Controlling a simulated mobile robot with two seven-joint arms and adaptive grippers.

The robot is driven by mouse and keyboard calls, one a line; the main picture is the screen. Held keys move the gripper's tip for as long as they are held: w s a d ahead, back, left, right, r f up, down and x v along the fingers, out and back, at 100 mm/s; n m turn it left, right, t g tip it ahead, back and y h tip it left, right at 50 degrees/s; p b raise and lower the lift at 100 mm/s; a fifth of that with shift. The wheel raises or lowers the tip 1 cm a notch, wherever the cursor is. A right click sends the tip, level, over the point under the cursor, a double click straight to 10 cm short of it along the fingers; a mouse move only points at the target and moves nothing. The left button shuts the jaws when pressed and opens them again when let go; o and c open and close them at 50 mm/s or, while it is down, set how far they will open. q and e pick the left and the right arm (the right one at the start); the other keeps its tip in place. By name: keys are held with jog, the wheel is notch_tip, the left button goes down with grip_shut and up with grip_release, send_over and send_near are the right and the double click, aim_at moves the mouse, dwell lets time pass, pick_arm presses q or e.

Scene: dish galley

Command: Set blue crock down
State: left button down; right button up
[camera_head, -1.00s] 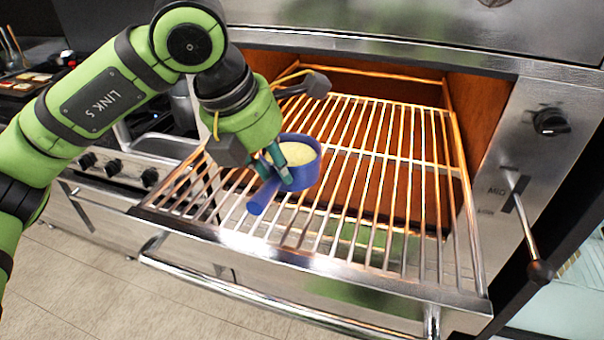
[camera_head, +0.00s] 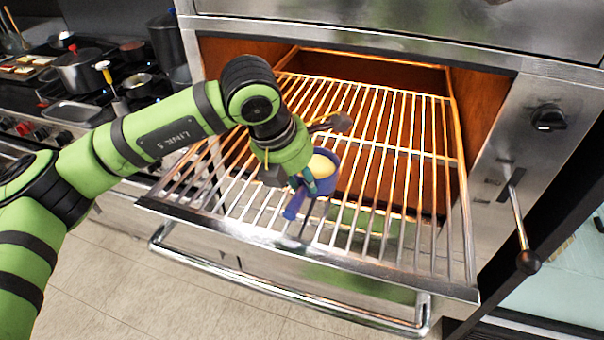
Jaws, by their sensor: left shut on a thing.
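The blue crock (camera_head: 330,181) has a pale yellow filling and a stubby blue handle that points down-left. My left gripper (camera_head: 306,184) is shut on the crock at its handle side and holds it upright over the wire rack (camera_head: 400,180). A dark shadow of the handle shows on the rack just below it. I cannot tell whether the crock's base touches the bars. The gripper hides part of the crock's left side. My right gripper is not in view.
The rack sits pulled out of the oven, with bare bars to the right and behind the crock. A lever with a dark knob (camera_head: 528,262) sticks out at the right, below a black dial (camera_head: 549,118). A stove with pots (camera_head: 82,72) stands at the left.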

pick_arm(q)
jog(key=shift+f, duration=0.1)
jog(key=c, duration=1.1)
grip_release()
jog(key=shift+r, duration=0.25)
jog(key=b+v, duration=0.4)
jog(key=v, duration=0.8)
jog(key=shift+f, duration=0.1)
